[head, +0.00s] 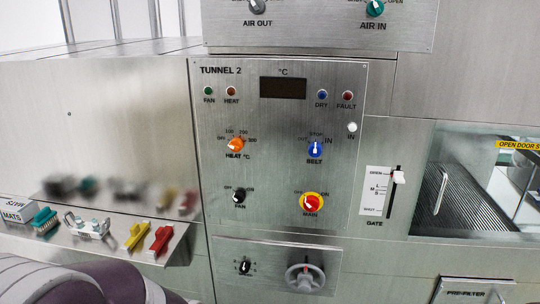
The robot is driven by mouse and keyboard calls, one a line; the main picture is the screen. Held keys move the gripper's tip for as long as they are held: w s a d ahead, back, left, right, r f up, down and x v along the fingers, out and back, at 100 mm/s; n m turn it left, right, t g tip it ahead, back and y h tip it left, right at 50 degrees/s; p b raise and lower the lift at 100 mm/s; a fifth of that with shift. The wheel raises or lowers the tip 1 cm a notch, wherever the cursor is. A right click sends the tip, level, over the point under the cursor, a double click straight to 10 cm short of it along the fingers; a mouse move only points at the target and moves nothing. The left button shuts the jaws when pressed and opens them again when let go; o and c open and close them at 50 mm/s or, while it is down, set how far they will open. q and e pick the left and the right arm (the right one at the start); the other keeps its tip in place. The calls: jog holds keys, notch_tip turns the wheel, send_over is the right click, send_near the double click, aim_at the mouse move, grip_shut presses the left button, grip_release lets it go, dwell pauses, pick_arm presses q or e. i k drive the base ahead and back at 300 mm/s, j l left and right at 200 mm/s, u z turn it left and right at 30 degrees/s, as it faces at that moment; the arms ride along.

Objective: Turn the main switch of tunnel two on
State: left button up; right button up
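The tunnel 2 panel (215,150) is a steel plate in the middle of the head view. Its main switch (311,203) is a red rotary knob on a yellow disc, low on the right of the panel. "ON" is printed at its upper right. A pale mark shows on the knob, left of centre, but the knob is too small to read its exact setting. Nothing touches or covers it. The striped purple and grey shape at the lower left looks like part of my own arm. Neither of my grippers shows.
Near the main switch are the fan knob (239,196), orange heat knob (236,145) and blue belt knob (315,149). Below, a grey handwheel (305,277) sticks out. A shelf (150,254) at left holds brushes and clamps. The gate slider (398,177) is right.

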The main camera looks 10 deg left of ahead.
aim_at(312, 204)
jog(key=i+l, duration=0.2)
jog(key=l, duration=0.15)
jog(key=i+l, duration=0.4)
jog(key=l, duration=0.25)
jog(key=u, duration=0.05)
